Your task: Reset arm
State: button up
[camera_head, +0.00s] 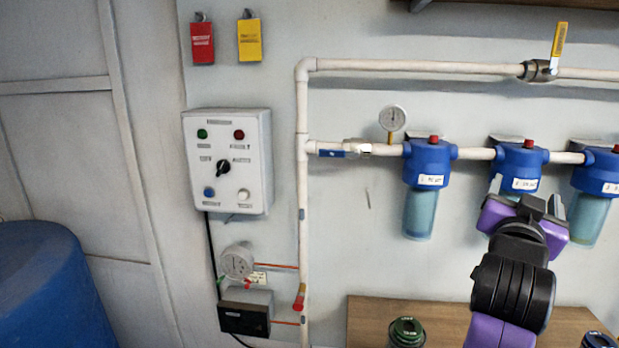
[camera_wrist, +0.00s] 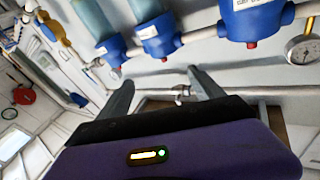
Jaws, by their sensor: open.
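My gripper (camera_head: 526,192) is raised at the right in the head view, in front of the middle and right blue filter housings. In the wrist view my gripper (camera_wrist: 162,82) shows two grey fingers spread apart with nothing between them. The middle filter housing (camera_head: 519,160) is partly hidden behind my gripper. The wrist view is tilted, with the housings showing along the top.
A control box (camera_head: 228,160) with a knob and buttons hangs on the wall. White pipes, a yellow-handled valve (camera_head: 558,42) and a gauge (camera_head: 392,118) are on the wall. A wooden table (camera_head: 375,318) stands below. A blue barrel (camera_head: 48,285) is at left.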

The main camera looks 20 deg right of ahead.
jog(key=s+a+f+n+t+y, duration=0.4)
jog(key=a+f+n+t+y, duration=0.15)
jog(key=a+n, duration=0.35)
jog(key=s+a+f+n+t+y, duration=0.45)
jog(key=a+f+n+y, duration=0.2)
jog(key=a, duration=0.45)
jog(key=s+a+f+m+g+y, duration=0.1)
jog(key=s+a+f+g, duration=0.1)
jog(key=s+f, duration=0.4)
jog(key=s+a+f+m+g+y, duration=0.1)
jog(key=s+a+f, duration=0.3)
jog(key=s, duration=0.8)
jog(key=s+a+f+m+g+y, duration=0.1)
jog(key=s+a+f+g, duration=0.2)
jog(key=s+f, duration=0.6)
jog(key=shift+s+a+g+y, duration=0.15)
jog(key=shift+s+g+y, duration=0.15)
jog(key=shift+s+g, duration=0.15)
